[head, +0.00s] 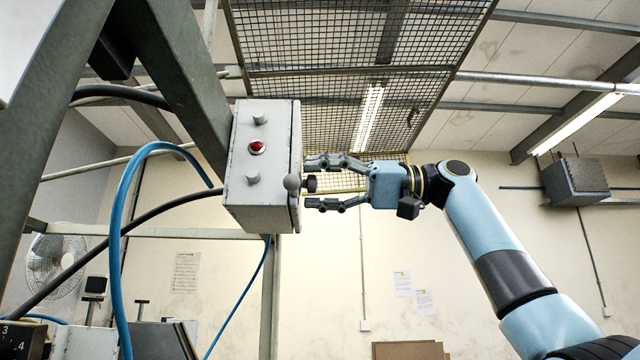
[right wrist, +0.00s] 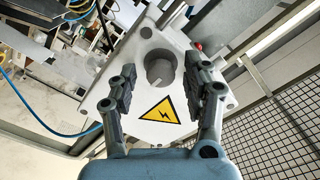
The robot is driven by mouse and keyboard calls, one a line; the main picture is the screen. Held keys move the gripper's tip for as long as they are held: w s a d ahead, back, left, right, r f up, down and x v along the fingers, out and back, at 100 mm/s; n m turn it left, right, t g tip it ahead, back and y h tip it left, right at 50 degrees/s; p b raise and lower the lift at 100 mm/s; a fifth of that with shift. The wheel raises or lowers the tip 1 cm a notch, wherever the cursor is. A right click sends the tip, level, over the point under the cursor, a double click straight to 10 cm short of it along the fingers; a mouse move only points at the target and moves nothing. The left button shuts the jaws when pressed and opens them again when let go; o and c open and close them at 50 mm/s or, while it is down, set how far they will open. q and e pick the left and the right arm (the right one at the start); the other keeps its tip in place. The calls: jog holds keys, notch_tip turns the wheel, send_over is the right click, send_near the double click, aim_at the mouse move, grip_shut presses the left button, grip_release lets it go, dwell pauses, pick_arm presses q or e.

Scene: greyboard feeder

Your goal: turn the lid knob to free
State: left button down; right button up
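A grey box (head: 258,165) is fixed to a steel frame, with a red button (head: 257,147) and grey knobs on its front. Its lid faces right in the head view; in the right wrist view the lid (right wrist: 115,105) is a light plate with a yellow warning triangle. The round lid knob (right wrist: 160,68) stands out from the lid; it shows dark in the head view (head: 311,184). My right gripper (head: 308,182) is open, its fingers on either side of the knob with gaps visible in the right wrist view (right wrist: 170,78). My left gripper is not in view.
Blue hose (head: 122,230) and dark cables hang left of the box. A mesh panel (head: 345,45) is overhead.

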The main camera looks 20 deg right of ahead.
jog(key=v, duration=1.2)
dwell(0.4)
